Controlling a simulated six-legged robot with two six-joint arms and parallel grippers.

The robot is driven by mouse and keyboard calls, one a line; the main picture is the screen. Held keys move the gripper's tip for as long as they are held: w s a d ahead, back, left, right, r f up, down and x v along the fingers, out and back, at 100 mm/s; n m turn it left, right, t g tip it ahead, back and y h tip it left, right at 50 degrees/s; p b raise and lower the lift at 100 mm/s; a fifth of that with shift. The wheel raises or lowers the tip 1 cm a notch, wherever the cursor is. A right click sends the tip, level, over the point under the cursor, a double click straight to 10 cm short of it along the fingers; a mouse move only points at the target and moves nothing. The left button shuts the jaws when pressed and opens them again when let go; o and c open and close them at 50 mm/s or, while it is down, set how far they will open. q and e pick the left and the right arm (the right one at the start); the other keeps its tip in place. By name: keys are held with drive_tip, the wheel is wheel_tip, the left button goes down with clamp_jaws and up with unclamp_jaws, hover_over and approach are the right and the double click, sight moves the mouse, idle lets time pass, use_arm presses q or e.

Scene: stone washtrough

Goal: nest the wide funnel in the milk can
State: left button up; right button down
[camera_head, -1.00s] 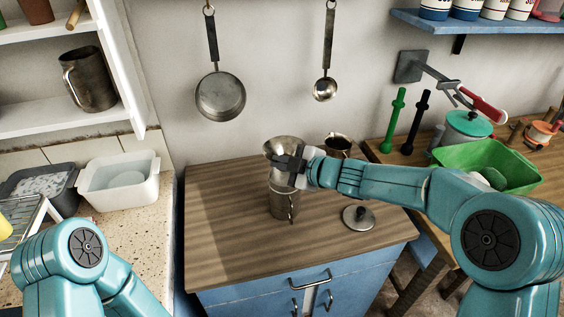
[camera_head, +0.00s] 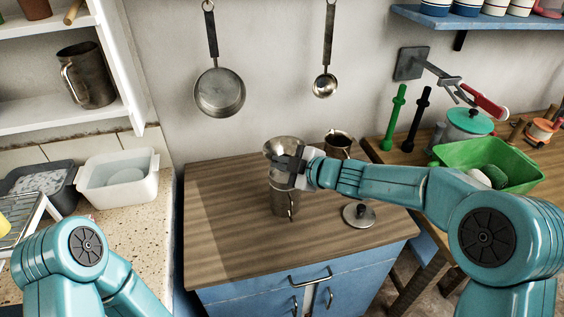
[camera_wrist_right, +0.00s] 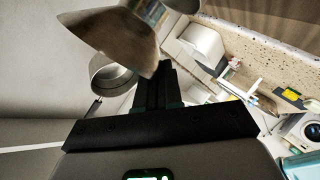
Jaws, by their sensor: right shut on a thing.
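The wide funnel (camera_head: 281,147) is a dull metal cone, its wide mouth up. My right gripper (camera_head: 297,162) is shut on its right side. The funnel is directly above the milk can (camera_head: 282,202), a grey metal can with a side handle, standing on the wooden counter. The fingers and funnel cover the can's mouth, so I cannot tell whether the spout is inside it. In the right wrist view the funnel (camera_wrist_right: 110,35) fills the top, beyond the fingers (camera_wrist_right: 155,85). My left gripper is out of view.
A metal lid (camera_head: 358,215) lies right of the can, and a small metal jug (camera_head: 339,145) stands behind. A pan (camera_head: 220,92) and a ladle (camera_head: 324,85) hang on the wall. The counter's left part is clear.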

sight(287, 195)
drive_tip(key=shift+f+b, duration=0.9)
drive_tip(key=shift+f, duration=0.35)
drive_tip(key=shift+f, duration=0.15)
drive_tip(key=shift+f+b, duration=0.9)
drive_tip(key=shift+f, duration=0.05)
drive_tip(key=shift+f, duration=0.2)
idle(0.5)
drive_tip(key=c, duration=0.7)
unclamp_jaws()
drive_tip(key=shift+c, duration=0.2)
